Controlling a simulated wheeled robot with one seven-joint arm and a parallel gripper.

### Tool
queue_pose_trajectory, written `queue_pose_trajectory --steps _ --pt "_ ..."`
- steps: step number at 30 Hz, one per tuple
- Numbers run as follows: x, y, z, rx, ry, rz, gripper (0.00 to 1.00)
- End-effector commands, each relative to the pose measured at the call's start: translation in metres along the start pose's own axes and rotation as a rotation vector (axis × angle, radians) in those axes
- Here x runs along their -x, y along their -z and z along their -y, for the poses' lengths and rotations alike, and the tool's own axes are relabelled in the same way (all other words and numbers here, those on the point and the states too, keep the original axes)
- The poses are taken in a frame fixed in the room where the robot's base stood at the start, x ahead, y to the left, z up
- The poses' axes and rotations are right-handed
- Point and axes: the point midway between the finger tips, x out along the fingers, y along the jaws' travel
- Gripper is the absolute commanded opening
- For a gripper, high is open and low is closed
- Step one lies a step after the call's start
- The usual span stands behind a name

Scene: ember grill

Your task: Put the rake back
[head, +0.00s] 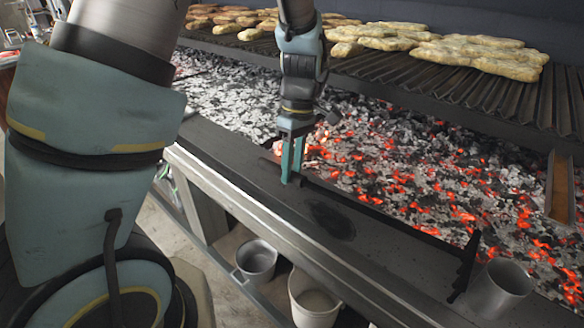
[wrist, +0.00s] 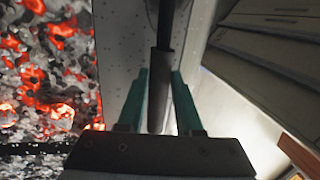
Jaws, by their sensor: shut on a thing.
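The rake (head: 385,214) is dark, with a long thin handle and a crosswise head (head: 466,266) at its right end. It extends along the front ledge of the grill, beside the coals. My gripper (head: 291,178) is shut on the handle near its left end, with its teal fingers pointing down. In the wrist view the handle (wrist: 159,85) runs between the two fingers of my gripper (wrist: 159,75). I cannot tell whether the rake touches the ledge. The rake's head is close to a metal cup (head: 499,288).
The ledge (head: 250,180) has a dark patch (head: 331,220) in front of the handle. Glowing coals (head: 400,165) lie behind it. Flatbreads (head: 470,50) lie on the ridged grate (head: 440,82). A bucket (head: 256,261) and a white pail (head: 312,300) stand below the ledge.

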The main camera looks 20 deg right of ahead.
Motion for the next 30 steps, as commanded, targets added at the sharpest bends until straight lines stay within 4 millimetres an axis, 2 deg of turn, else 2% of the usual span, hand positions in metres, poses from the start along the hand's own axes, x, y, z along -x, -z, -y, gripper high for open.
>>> queue_pose_trajectory --steps 6,14,15,24,29,30 --pt "-0.015 0.001 -0.003 0.0 0.001 0.001 0.0" --pt "-0.016 0.001 -0.003 0.0 0.0 0.0 0.0" --pt "-0.016 0.001 -0.003 0.0 0.0 0.0 0.36" --pt "-0.016 0.001 -0.003 0.0 0.001 0.0 0.69" --pt "-0.016 0.001 -0.003 0.0 0.001 0.0 0.69" --pt "-0.016 0.001 -0.003 0.0 0.001 0.0 0.73"
